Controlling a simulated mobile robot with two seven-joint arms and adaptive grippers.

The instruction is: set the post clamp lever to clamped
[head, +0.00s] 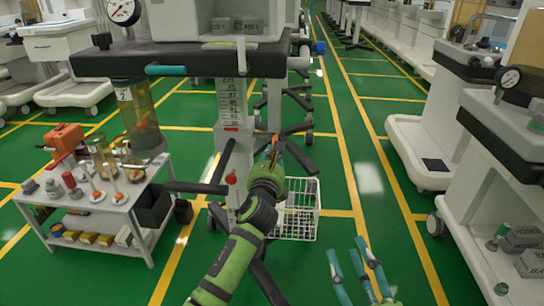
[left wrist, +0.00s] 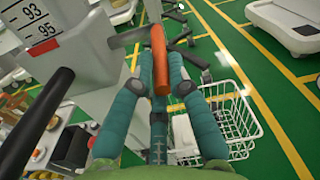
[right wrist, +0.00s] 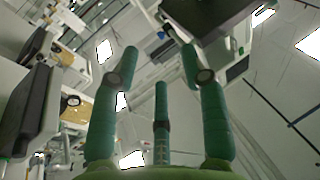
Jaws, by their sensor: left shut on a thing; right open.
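The post (head: 231,100) with a cm number scale stands under the dark cart top in the middle of the head view. It also shows at the upper left of the left wrist view (left wrist: 85,55). The orange clamp lever (left wrist: 160,62) points up between my left gripper's fingers in the left wrist view. My left gripper (head: 276,148) is shut on this lever, just right of the post; in the head view the fingers hide most of it. My right gripper (head: 355,262) is open and empty at the bottom right, away from the post.
A white wire basket (head: 297,222) hangs below and right of my left gripper. Black bars (head: 195,187) stick out left of the post. A grey trolley (head: 115,205) with small items stands at left. More carts (head: 500,150) line the right; green floor lies between.

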